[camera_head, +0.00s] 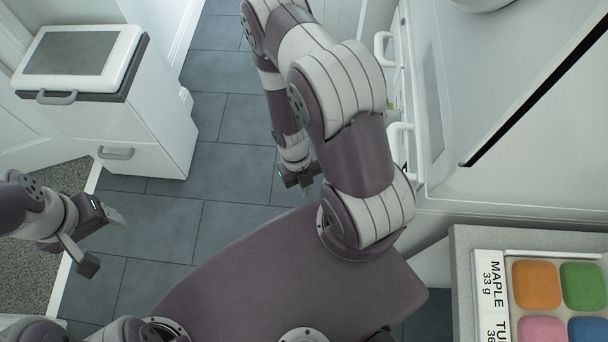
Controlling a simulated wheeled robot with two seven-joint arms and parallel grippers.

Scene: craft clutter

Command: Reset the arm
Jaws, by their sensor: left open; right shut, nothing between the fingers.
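My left gripper (103,240) is at the left edge of the head view, above the tiled floor. Its two fingers are spread wide with nothing between them. My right gripper (305,189) hangs pointing down over the floor near the middle, partly behind my own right arm. It is shut and empty. My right arm is raised and folded, with its elbow high at the top of the view and its forearm coming down to the gripper. Neither gripper touches any object.
A white drawer cabinet (150,125) with a grey-topped lid stands at the upper left. White drawers with handles (401,145) are close to the right of my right arm. A counter (462,245) at lower right holds a tray of coloured blocks (493,262). Grey floor (228,90) is clear between.

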